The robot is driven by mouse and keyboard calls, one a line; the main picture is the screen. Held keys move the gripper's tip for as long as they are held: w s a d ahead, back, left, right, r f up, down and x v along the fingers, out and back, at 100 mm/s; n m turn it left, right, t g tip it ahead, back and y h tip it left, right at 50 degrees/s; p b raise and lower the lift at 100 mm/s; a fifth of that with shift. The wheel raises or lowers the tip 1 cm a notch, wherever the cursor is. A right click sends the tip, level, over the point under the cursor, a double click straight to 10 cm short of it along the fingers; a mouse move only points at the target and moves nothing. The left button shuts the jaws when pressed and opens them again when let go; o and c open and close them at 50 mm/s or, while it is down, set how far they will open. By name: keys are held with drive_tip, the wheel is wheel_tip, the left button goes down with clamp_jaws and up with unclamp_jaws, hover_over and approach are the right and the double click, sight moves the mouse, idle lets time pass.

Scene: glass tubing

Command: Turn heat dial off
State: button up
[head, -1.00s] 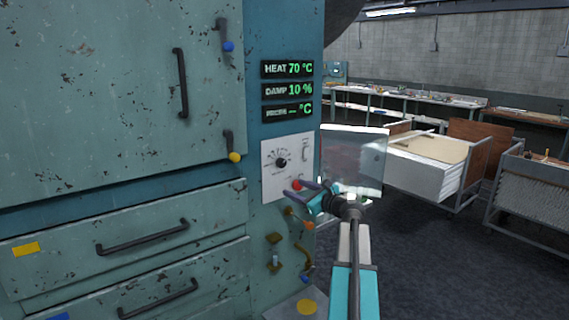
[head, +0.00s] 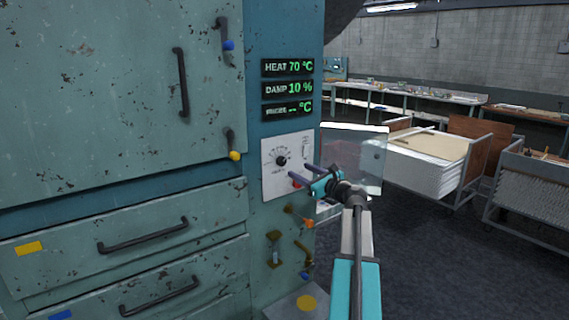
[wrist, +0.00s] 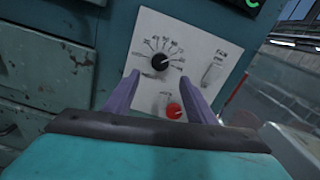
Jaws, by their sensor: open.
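The heat dial (head: 281,161) is a round black knob with scale marks around it, on a white panel (head: 270,188) on the teal machine. It also shows in the wrist view (wrist: 160,62), above and between my finger tips. My gripper (head: 299,170) is open and empty, just right of and below the dial in the head view. Its purple fingers (wrist: 158,88) point at the panel and do not grip the dial. The heat display (head: 288,68) reads 70 °C.
A red button (wrist: 174,111) sits below the dial, between my fingers. A switch (wrist: 212,73) is to the dial's right. A clear hinged cover (head: 355,155) stands open right of the panel. Levers (head: 298,214) stick out below.

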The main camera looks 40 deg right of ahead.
sight(283, 162)
drive_tip(key=w+p, duration=0.1)
drive_tip(key=w, duration=0.2)
drive_tip(key=w+p, duration=0.1)
drive_tip(key=w, duration=0.3)
drive_tip(key=w+p, duration=0.1)
drive_tip(key=w, duration=0.3)
drive_tip(key=shift+w+d, duration=0.1)
drive_tip(key=shift+d, duration=0.3)
drive_tip(key=c, duration=1)
drive_tip(key=shift+c, duration=0.2)
